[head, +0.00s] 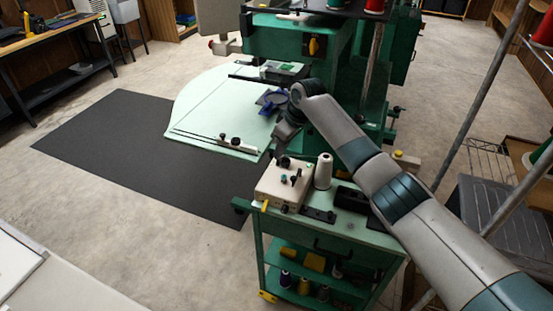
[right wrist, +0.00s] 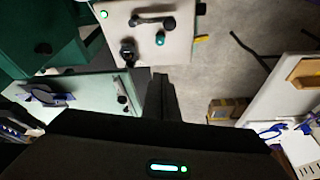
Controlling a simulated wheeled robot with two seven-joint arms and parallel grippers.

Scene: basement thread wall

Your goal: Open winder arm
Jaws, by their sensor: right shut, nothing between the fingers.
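A cream winder box (head: 270,190) stands on the left end of the green cart's top. Its top carries small dark and teal knobs. In the right wrist view the winder box (right wrist: 180,15) fills the upper middle, with a short dark arm (right wrist: 152,21), a teal knob and a dark post on it. Which part is the winder arm is hard to tell in the head view. My right gripper (head: 282,154) reaches in from the right, just above the back of the box. Its fingers (right wrist: 160,80) are together and empty, apart from the dark arm. My left gripper is not in view.
A white thread cone (head: 323,171) stands right beside the box. A green machine (head: 290,45) with a pale table (head: 215,110) is behind the cart. The cart's lower shelves (head: 300,293) hold spools. A dark mat and open floor lie left.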

